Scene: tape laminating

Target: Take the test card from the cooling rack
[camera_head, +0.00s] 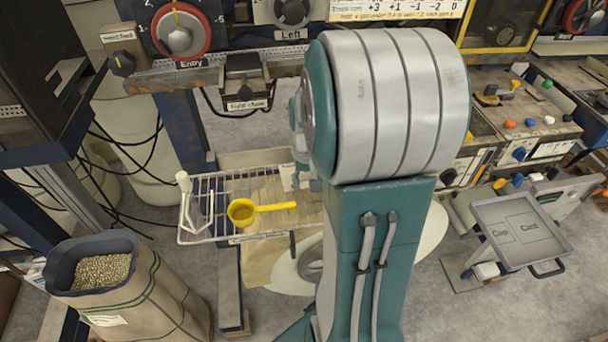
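The wire cooling rack (215,188) juts out at the middle left, below the control panel. A yellow scoop (242,212) with a long handle lies on it. A small pale patch at the rack's right end, beside my arm, may be the test card, but it is too small and too covered to tell. My own teal and grey arm fills the middle of the view and hides the rack's right end. Only a little of the arm's far end shows there, over the rack; the gripper's fingers are hidden behind the arm.
A bin of pellets (102,272) stands at the lower left. The control panel with a red dial (180,38) and a small box (245,85) overhangs the rack. A grey marked tray (520,232) stands at the right. Bare floor shows between the arm and the tray.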

